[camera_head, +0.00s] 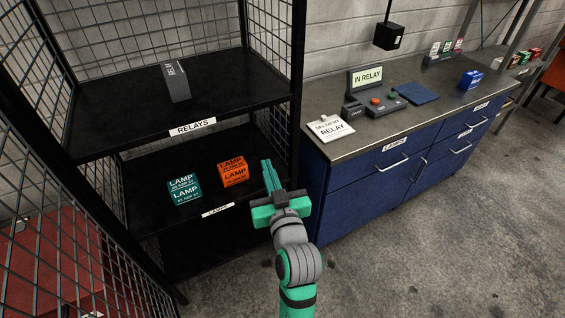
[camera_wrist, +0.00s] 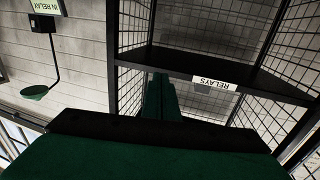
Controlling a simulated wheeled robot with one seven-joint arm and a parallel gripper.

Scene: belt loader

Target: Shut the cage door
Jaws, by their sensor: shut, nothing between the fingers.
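The black mesh cage (camera_head: 205,117) stands at the left with its front open. A mesh panel (camera_head: 92,205) in the left foreground, which looks like the cage door, stands swung out from the cage's left side. My gripper (camera_head: 267,172) is shut and empty, in front of the cage's lower shelf near its right post. It seems apart from the door. In the wrist view, my shut fingers (camera_wrist: 160,96) point toward the cage, and the shelf labelled RELAYS (camera_wrist: 215,83) appears upside down. I cannot make out the door in that view.
A dark relay box (camera_head: 177,82) lies on the upper shelf. Teal lamp boxes (camera_head: 184,189) and orange lamp boxes (camera_head: 233,172) sit on the lower shelf. A blue cabinet with a grey worktop (camera_head: 340,147) stands right of the cage. Open floor (camera_head: 440,240) lies at the right. A red surface (camera_head: 50,265) shows behind the mesh panel.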

